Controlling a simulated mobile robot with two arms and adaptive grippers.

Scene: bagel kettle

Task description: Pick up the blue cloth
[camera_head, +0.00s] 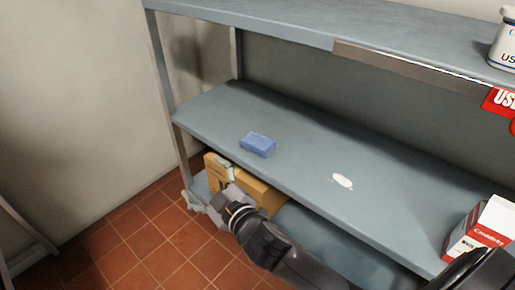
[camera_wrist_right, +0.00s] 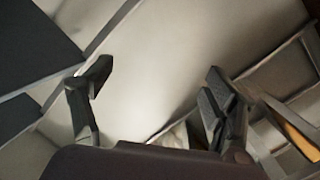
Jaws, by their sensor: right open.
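The blue cloth (camera_head: 257,144) lies as a folded block on the middle shelf, near its front edge and towards the left end. My right gripper (camera_head: 222,202) is in front of the shelf, below and to the left of the cloth, and does not touch it. In the right wrist view the two fingers of my right gripper (camera_wrist_right: 155,92) are spread wide with nothing between them. The cloth cannot be made out in that view. My left gripper is not in view.
The middle shelf (camera_head: 300,150) holds a small white object (camera_head: 342,181) and a red and white box (camera_head: 482,228) at the right. A cardboard box (camera_head: 268,196) stands on the lower shelf behind my right gripper. The upper shelf (camera_head: 290,27) overhangs. Shelf surface around the cloth is clear.

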